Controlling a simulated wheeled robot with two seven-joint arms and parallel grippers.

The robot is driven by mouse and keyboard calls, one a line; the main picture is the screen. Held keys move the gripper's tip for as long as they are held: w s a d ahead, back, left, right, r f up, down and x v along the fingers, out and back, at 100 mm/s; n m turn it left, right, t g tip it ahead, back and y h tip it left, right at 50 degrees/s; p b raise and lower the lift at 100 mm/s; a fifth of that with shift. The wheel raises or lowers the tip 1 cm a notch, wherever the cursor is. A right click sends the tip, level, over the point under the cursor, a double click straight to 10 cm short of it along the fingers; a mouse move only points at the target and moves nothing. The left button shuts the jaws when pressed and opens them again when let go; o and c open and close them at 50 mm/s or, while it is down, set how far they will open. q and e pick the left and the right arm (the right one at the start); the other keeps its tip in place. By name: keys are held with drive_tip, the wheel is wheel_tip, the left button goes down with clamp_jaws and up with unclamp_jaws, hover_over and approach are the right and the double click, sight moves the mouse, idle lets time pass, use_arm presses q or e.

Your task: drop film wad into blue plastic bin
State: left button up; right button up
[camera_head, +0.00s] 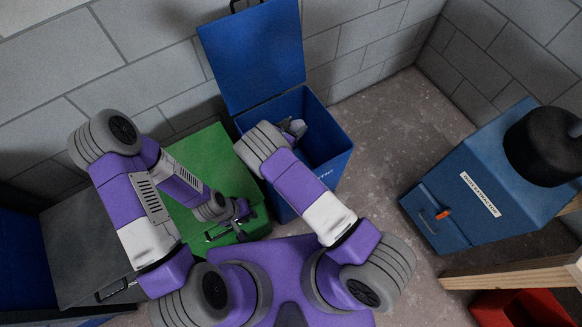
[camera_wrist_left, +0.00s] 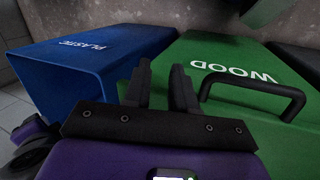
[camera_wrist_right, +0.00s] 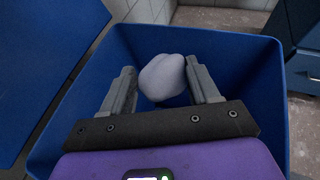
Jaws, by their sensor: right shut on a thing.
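The blue plastic bin (camera_head: 335,168) stands against the wall with its lid (camera_head: 252,55) raised. Its inside walls show in the right wrist view (camera_wrist_right: 248,65), and its front lettered PLASTIC shows in the left wrist view (camera_wrist_left: 75,70). My right gripper (camera_wrist_right: 163,85) is shut on a pale grey film wad (camera_wrist_right: 163,76) and holds it over the bin's opening, within the rim as seen from above. My left gripper (camera_wrist_left: 160,85) is open and empty in front of the green bin; it is small and partly dark in the head view (camera_head: 243,212).
A green bin (camera_head: 200,150) lettered WOOD, with a closed lid and black handle, stands left of the blue bin. A grey bin (camera_head: 85,240) is further left. A blue cabinet (camera_head: 475,195) bearing a black object stands right. Bare floor (camera_head: 385,125) lies between.

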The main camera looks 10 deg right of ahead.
drive_tip(key=o, duration=1.1)
drive_tip(key=shift+a+r, duration=0.1)
drive_tip(key=p+v, duration=0.1)
drive_tip(key=v, duration=0.6)
drive_tip(key=shift+s, duration=0.2)
drive_tip(key=shift+s+a, duration=0.1)
